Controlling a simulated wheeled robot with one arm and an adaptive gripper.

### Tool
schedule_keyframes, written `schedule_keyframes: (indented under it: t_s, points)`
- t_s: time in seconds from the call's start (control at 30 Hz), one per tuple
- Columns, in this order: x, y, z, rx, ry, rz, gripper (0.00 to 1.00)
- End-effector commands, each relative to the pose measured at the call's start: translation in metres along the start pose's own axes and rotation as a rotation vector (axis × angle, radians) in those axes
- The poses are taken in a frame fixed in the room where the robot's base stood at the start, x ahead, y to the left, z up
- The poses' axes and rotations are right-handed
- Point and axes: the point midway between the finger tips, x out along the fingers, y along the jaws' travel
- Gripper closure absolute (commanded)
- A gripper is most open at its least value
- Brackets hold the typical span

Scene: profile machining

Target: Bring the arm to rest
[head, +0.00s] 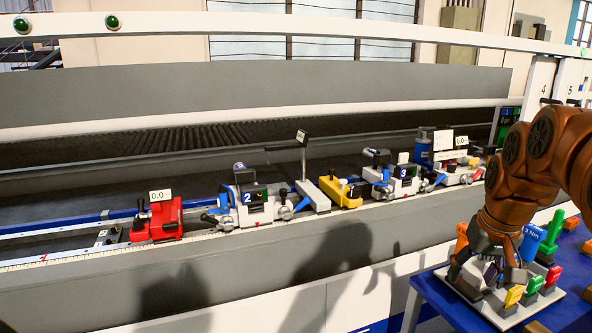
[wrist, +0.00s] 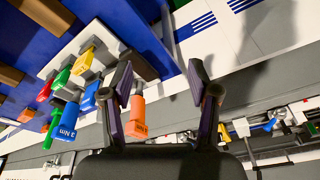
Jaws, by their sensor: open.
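My arm (head: 530,160) is brown and reaches down from the right edge of the head view. My gripper (wrist: 163,85) is open in the wrist view, with its two dark fingers apart and nothing between the tips. In the head view my gripper (head: 483,270) hangs over the left part of a light tool holder (head: 505,318). An orange handle (wrist: 137,116) stands beside the left finger in the wrist view, partly covered by it. I cannot tell whether they touch.
The holder carries a blue tool marked 3 Nm (head: 530,240) and green, red and yellow handles. It sits on a blue table (head: 430,285). A long machine bed (head: 250,265) to the left bears a red clamp (head: 157,219) and numbered units. The aisle side is partly hidden.

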Motion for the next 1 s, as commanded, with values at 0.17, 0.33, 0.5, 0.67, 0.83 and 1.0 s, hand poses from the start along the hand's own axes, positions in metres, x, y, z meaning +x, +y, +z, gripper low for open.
schedule_keyframes:
  t_s: [0.17, 0.33, 0.5, 0.67, 0.83, 1.0]
  points:
    - [0.0, -0.06, 0.06, -0.091, -0.093, -0.016, 0.4]
    - [0.004, -0.097, 0.125, -0.156, -0.18, -0.016, 0.4]
    - [0.008, -0.116, 0.193, -0.207, -0.261, -0.006, 0.4]
    - [0.013, -0.121, 0.248, -0.235, -0.326, 0.009, 0.4]
    - [0.017, -0.119, 0.281, -0.249, -0.366, 0.02, 0.4]
    - [0.019, -0.119, 0.289, -0.25, -0.373, 0.023, 0.4]
